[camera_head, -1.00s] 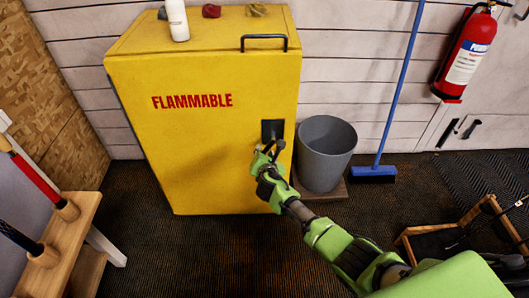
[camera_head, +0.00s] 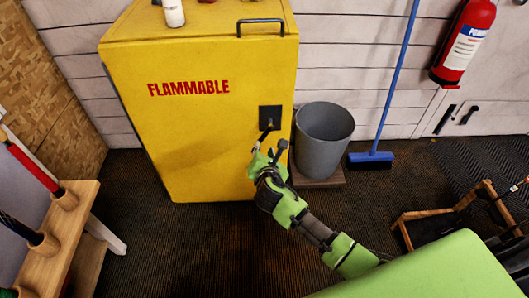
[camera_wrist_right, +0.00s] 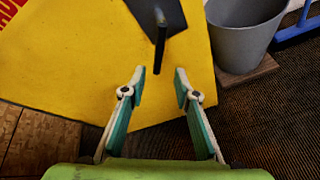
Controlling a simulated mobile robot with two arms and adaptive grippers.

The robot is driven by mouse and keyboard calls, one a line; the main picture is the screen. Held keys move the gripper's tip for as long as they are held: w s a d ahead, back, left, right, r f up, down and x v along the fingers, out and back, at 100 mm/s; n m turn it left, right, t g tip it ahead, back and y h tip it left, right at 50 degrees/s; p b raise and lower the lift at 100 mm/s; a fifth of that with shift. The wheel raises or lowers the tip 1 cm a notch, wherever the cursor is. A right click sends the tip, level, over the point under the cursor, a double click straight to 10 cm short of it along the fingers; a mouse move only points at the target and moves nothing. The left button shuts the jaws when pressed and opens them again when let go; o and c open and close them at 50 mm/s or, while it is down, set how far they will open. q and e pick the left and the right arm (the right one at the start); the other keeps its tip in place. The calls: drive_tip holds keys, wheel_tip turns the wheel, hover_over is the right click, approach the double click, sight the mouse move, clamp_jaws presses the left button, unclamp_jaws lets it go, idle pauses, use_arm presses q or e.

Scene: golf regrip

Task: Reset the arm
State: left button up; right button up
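My right gripper (camera_head: 270,147) is in front of the lower right part of the yellow cabinet (camera_head: 200,135), just below the cabinet's black latch plate (camera_head: 270,115). In the right wrist view my right gripper (camera_wrist_right: 159,75) is open, with its two fingers apart and nothing between them. The dark latch handle (camera_wrist_right: 160,45) points down from the plate, just beyond the fingertips and apart from them. My left gripper is not in view.
A grey bin (camera_head: 323,140) stands close to the right of the cabinet. A blue broom (camera_head: 371,160) leans on the wall beside it. A wooden rack (camera_head: 60,240) is at the left, and a fire extinguisher (camera_head: 465,45) hangs at the upper right. Dark carpet lies between.

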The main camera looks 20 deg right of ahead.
drive_tip(key=shift+v, duration=0.85)
